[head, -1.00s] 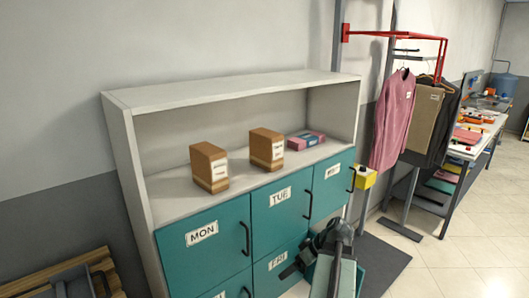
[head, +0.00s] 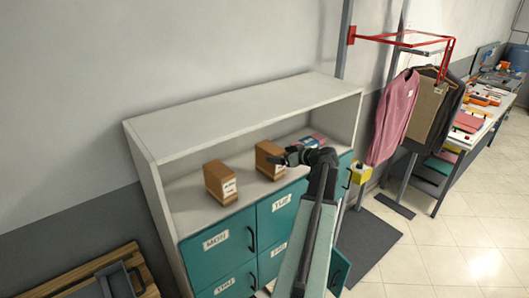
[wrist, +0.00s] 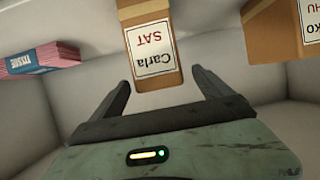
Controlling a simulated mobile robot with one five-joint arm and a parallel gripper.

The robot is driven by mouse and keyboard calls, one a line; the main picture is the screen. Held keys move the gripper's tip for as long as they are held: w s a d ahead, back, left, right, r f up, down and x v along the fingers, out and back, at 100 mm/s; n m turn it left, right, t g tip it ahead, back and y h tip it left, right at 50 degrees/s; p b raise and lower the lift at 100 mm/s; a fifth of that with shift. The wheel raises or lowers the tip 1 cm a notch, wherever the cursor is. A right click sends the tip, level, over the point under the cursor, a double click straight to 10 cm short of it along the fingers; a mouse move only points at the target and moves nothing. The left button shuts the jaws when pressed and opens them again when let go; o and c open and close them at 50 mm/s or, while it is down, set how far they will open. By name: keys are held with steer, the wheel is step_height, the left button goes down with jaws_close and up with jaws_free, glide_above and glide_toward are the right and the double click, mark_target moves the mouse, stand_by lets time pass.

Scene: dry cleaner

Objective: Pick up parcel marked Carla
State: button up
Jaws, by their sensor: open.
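The Carla parcel (head: 268,160) is an upright brown box, the right one of two, on the cubby shelf in the head view. In the wrist view the Carla parcel (wrist: 147,48) shows its white label reading "Carla SAT", turned upside down. My gripper (head: 287,157) is at the parcel's right front side in the head view. In the wrist view my gripper (wrist: 160,80) is open, with a finger to either side of the parcel's near end. The jaws hold nothing. I cannot tell whether a finger touches it.
Another brown parcel (head: 220,182) stands to the left on the shelf; its label partly shows in the wrist view. A pink and teal box (head: 314,141) lies to the right, partly hidden by my arm. The shelf's top panel (head: 245,115) overhangs them. Teal lockers (head: 217,245) are below.

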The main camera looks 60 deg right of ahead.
mark_target(267, 145)
steer(key=shift+w+d+f+b, duration=0.35)
steer(key=shift+w+f+b, duration=0.3)
steer(key=shift+w, duration=0.15)
steer(key=b+x, duration=0.1)
steer(key=x, duration=0.4)
steer(key=shift+w+r+b, duration=0.1)
steer(key=shift+w+b, duration=0.25)
steer(key=shift+c, duration=1.2)
steer(key=c, duration=1.7)
steer(key=shift+r+p, duration=0.45)
steer(key=shift+p, duration=0.05)
step_height(267, 145, up, 3)
steer(key=p, duration=0.3)
steer(key=shift+r, duration=0.1)
steer(key=s+a, duration=0.2)
steer(key=s, duration=0.3)
steer(key=s+a, duration=0.2)
steer(key=s, duration=0.3)
steer(key=s+a+p, duration=0.1)
steer(key=s, duration=0.4)
steer(key=shift+a+r, duration=0.4)
